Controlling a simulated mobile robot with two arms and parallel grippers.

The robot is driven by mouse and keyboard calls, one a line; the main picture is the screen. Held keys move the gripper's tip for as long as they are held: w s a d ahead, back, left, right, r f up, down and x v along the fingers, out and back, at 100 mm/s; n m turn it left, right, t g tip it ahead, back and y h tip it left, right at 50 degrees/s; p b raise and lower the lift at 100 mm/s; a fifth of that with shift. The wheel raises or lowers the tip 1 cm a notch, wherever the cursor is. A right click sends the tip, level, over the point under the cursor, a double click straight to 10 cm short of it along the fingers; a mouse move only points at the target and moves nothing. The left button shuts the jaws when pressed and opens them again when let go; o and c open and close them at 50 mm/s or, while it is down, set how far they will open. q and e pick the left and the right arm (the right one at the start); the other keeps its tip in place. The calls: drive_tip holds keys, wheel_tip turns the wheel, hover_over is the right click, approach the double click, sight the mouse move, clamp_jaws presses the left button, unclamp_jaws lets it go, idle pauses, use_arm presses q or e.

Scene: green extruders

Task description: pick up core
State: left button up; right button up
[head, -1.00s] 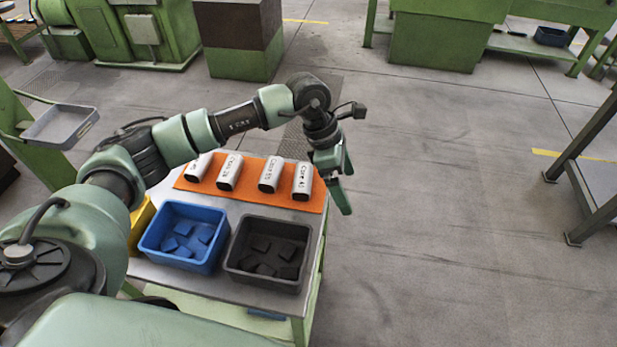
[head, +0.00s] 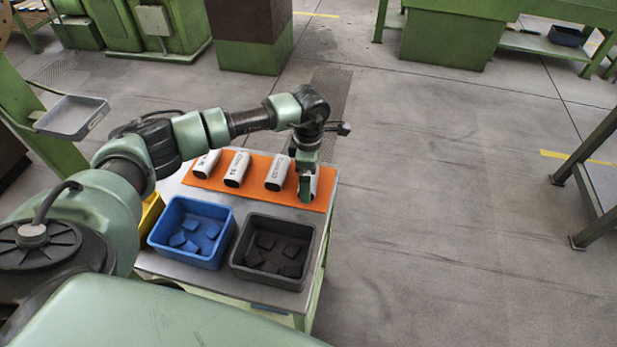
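Several white-grey cores lie in a row on the orange mat (head: 256,192): a far-left core (head: 206,164), a second core (head: 237,169), a third core (head: 277,172) and a rightmost core (head: 314,182). My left gripper (head: 305,190) points down at the rightmost core and covers much of it. One green finger shows in front of that core; the other finger is hidden, so I cannot tell whether it grips. My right gripper is not in view.
A blue bin (head: 191,232) and a black bin (head: 273,251) with dark pieces stand on the table in front of the mat. A yellow bin (head: 151,213) is partly hidden at left. Open floor lies right of the table. A metal frame (head: 590,180) stands far right.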

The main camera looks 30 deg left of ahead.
use_arm(q)
drive_tip(key=shift+c, duration=0.3)
drive_tip(key=c, duration=1.5)
